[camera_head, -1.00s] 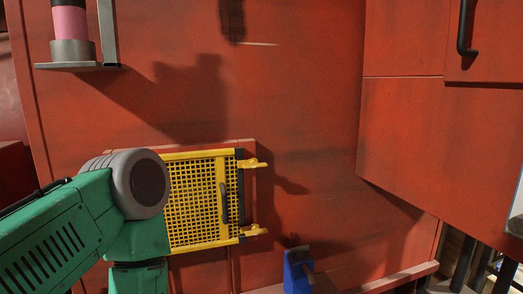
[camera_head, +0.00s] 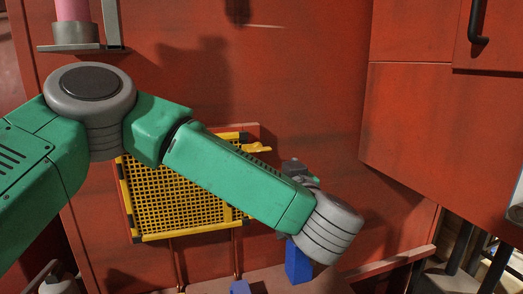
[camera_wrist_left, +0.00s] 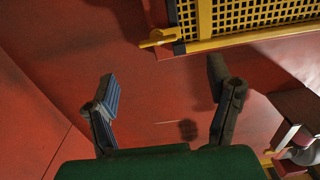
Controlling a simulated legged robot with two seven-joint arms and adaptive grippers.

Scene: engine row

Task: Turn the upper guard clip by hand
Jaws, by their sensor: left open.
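The upper guard clip (camera_head: 257,147) is a small yellow tab sticking out to the right from the top right corner of the yellow mesh guard (camera_head: 165,205). In the left wrist view the clip (camera_wrist_left: 157,38) shows at the guard's corner, near the top. My left gripper (camera_wrist_left: 162,78) is open and empty there, its two fingers spread with red panel between them. The clip lies beyond the fingertips, untouched. In the head view my left gripper (camera_head: 294,167) is mostly hidden behind my wrist, just right of the clip. My forearm covers the guard's handle and most of its right side.
A large red panel (camera_head: 310,100) fills the background. A red cabinet with a black handle (camera_head: 477,25) juts out at right. A pink cylinder (camera_head: 72,10) sits on a bracket at upper left. A blue block (camera_head: 297,264) stands on the ledge below my wrist.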

